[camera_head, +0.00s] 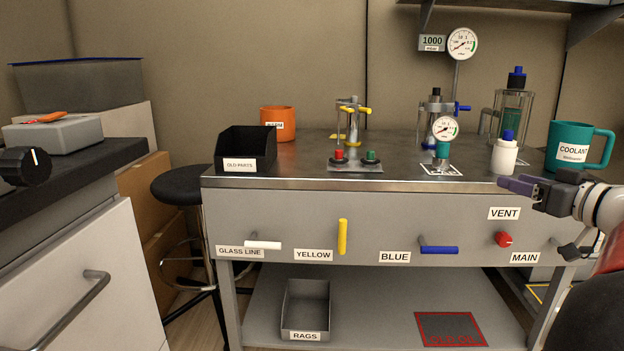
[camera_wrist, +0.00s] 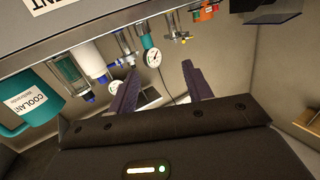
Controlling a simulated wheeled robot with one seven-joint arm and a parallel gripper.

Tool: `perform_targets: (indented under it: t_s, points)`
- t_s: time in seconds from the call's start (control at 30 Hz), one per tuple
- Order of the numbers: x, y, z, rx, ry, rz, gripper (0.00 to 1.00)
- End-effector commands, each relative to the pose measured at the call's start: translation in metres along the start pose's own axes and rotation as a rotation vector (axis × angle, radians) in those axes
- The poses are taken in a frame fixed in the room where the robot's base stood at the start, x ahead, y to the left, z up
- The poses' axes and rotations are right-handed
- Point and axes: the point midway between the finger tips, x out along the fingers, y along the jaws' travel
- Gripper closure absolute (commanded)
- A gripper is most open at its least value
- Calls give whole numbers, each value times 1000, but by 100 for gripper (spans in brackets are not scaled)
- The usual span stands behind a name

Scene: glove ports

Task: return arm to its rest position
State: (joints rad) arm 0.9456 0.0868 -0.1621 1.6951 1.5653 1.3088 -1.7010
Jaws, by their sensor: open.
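My gripper (camera_head: 518,186) is at the right of the head view, near the front edge of the bench and to the left of the teal COOLANT mug (camera_head: 572,148). In the wrist view my gripper (camera_wrist: 158,88) shows two dark purple fingers spread apart with nothing held between them. A round gauge (camera_wrist: 152,57) appears beyond the fingers there. Part of my arm shows at the right edge of the head view. The fingers lie close to the white bottle with a blue cap (camera_head: 504,155); I cannot tell the exact gap.
The bench front (camera_head: 300,212) carries a white handle (camera_head: 263,245), a yellow handle (camera_head: 342,236), a blue handle (camera_head: 439,250) and a red knob (camera_head: 503,239). A black OLD PARTS bin (camera_head: 245,146) and an orange mug (camera_head: 278,124) stand at left. A black stool (camera_head: 180,186) stands beside the bench.

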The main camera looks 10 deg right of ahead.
Motion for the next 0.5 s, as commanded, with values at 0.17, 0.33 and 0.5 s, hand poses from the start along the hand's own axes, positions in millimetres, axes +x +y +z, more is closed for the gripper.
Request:
perform_targets:
  t_s: [0.17, 0.33, 0.5]
  points:
    - [16, -37, 5, 63, -84, -51, 50]
    - [31, -89, 18, 146, -217, -106, 50]
    - [38, -164, 41, 235, -423, -156, 50]
